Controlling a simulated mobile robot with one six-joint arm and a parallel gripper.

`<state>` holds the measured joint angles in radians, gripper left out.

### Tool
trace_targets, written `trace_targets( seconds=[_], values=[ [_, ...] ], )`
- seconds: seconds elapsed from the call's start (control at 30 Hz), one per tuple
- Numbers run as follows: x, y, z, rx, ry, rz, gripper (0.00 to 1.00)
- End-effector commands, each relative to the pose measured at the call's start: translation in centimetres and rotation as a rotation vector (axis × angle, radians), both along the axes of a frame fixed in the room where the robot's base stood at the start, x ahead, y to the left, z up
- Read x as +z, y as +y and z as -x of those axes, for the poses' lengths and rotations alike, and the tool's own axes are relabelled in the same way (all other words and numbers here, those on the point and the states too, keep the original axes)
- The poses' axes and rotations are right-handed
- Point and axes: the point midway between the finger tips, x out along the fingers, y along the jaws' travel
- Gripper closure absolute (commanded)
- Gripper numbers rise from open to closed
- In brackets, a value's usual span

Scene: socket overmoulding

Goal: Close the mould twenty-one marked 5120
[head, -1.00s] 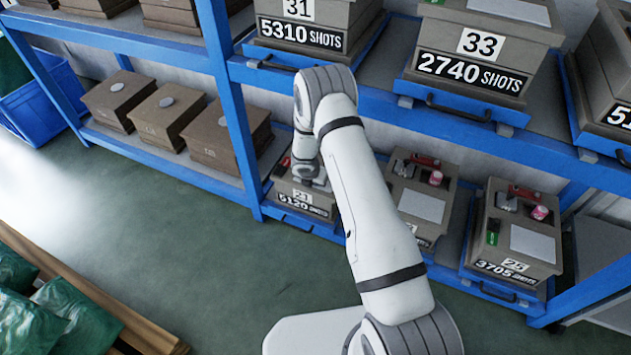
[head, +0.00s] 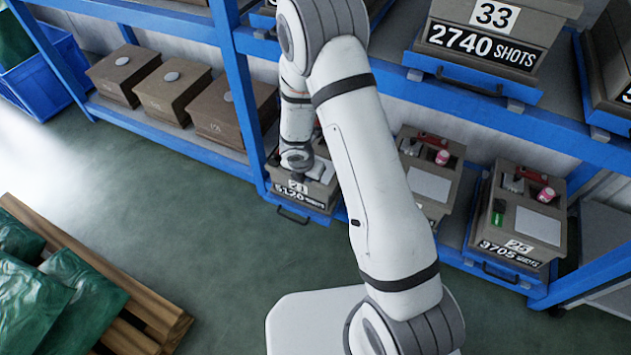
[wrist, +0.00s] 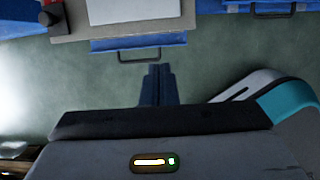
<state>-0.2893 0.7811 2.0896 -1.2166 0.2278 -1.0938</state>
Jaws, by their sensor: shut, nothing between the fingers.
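The grey-brown mould marked 21 and 5120 shots (head: 310,192) stands on the lower shelf, on a blue tray with a dark handle (head: 292,215). My arm hides much of its top in the head view. The wrist view shows part of a mould (wrist: 82,28) with a pale plate (wrist: 130,12) and a dark knob (wrist: 48,19), and its tray handle (wrist: 140,54). My gripper (wrist: 158,72) is shut and empty, just in front of that handle in the picture; I cannot tell whether they touch. The head view hides its fingertips.
A neighbouring mould (head: 428,185) and the mould marked 25 (head: 527,215) stand to the right on the lower shelf. Mould 33 (head: 490,40) is on the shelf above. Brown boxes (head: 172,90) are at left. A blue rack post (head: 236,90) stands close by.

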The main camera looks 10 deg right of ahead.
Motion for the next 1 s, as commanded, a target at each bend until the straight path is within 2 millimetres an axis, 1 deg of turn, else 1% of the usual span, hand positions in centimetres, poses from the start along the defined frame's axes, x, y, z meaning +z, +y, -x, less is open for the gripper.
trace_targets(
  seconds=[0.03,0.1,0.17,0.23,0.37,0.6,0.73,0.77,0.8,0.9,1.0],
  values=[
    [-0.4,0.3,1.6,0.001,0.014,-0.009,1.0],
    [-0.5,0.4,3.0,0.0,0.029,-0.016,1.0],
    [-0.7,0.4,3.5,-0.004,0.034,-0.019,1.0],
    [-1.2,0.3,3.6,-0.004,0.037,-0.02,1.0],
    [-3.3,0.1,3.2,-0.003,0.038,-0.019,1.0],
    [-8.2,-0.5,2.1,-0.003,0.037,-0.02,1.0],
    [-10.5,-0.9,1.6,-0.003,0.036,-0.02,1.0],
    [-10.8,-0.9,1.4,-0.004,0.036,-0.02,1.0],
    [-9.6,-1.5,0.7,-0.007,0.034,-0.021,1.0],
    [-9.6,-2.2,-0.5,-0.005,0.035,-0.02,1.0],
    [-9.7,-2.7,-1.3,-0.005,0.035,-0.021,1.0]
  ],
)
